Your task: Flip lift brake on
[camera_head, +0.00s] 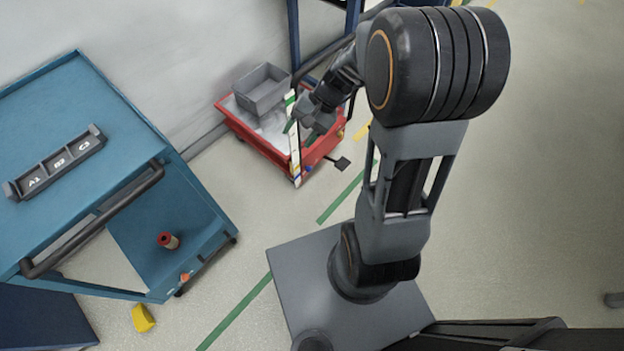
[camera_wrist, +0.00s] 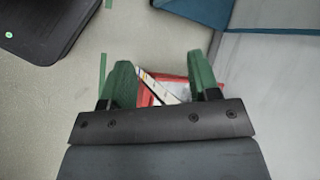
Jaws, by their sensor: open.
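A small red lift cart (camera_head: 262,143) with a pale top stands by the wall in the head view. A black pedal-like part (camera_head: 342,163) sticks out low at its right; I cannot tell for sure that it is the brake, or its position. A white marked strip (camera_head: 295,155) stands at the cart's front side. My gripper (camera_head: 290,112) is open above the cart, close to this strip. In the wrist view my green fingers (camera_wrist: 161,75) are apart, and the white strip (camera_wrist: 158,88) and part of the red cart show between them. Whether they touch anything cannot be told.
A grey bin (camera_head: 263,88) sits on the cart. A blue trolley (camera_head: 90,95) with a labelled rack (camera_head: 58,162) and a red-ended cylinder (camera_head: 168,240) on its lower shelf stands left. A yellow object (camera_head: 143,318) lies on the floor.

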